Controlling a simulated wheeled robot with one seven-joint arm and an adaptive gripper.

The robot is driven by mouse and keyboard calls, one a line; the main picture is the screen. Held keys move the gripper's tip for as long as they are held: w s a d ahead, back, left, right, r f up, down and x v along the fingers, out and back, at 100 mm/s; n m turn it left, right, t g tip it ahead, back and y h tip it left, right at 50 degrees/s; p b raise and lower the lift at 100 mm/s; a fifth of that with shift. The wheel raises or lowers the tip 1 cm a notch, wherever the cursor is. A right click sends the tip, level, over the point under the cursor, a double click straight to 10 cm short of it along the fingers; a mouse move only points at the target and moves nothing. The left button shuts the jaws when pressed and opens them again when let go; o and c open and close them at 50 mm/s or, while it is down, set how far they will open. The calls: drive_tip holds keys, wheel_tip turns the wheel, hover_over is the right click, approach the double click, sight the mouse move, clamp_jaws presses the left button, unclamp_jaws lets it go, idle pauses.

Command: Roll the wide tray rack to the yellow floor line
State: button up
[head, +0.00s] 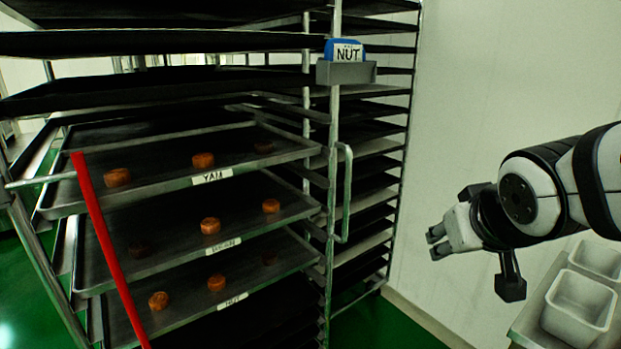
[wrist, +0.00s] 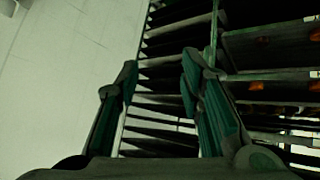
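The wide tray rack (head: 334,120) is a tall metal frame filling the left and middle of the head view. It holds many dark trays, some bearing round brown pieces and labels such as "YAM". My gripper (head: 437,243) is right of the rack, apart from the handle. In the wrist view my gripper (wrist: 157,78) is open and empty, with the rack's side (wrist: 165,125) beyond its fingers. The yellow floor line is not in view.
A red bar (head: 108,250) slants across the rack's front left. A pale wall (head: 480,90) stands behind my arm. White bins (head: 580,308) sit on a metal surface at the lower right. Green floor (head: 385,330) shows between rack and bins.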

drive_tip(key=w+n+t+y+b, duration=0.1)
drive_tip(key=w+n+t, duration=0.15)
drive_tip(key=w, duration=0.85)
drive_tip(key=n+t+y+b, duration=0.2)
drive_tip(key=t+y, duration=0.3)
drive_tip(key=y, duration=0.3)
approach(350, 174)
drive_tip(key=x, duration=1.1)
clamp_jaws()
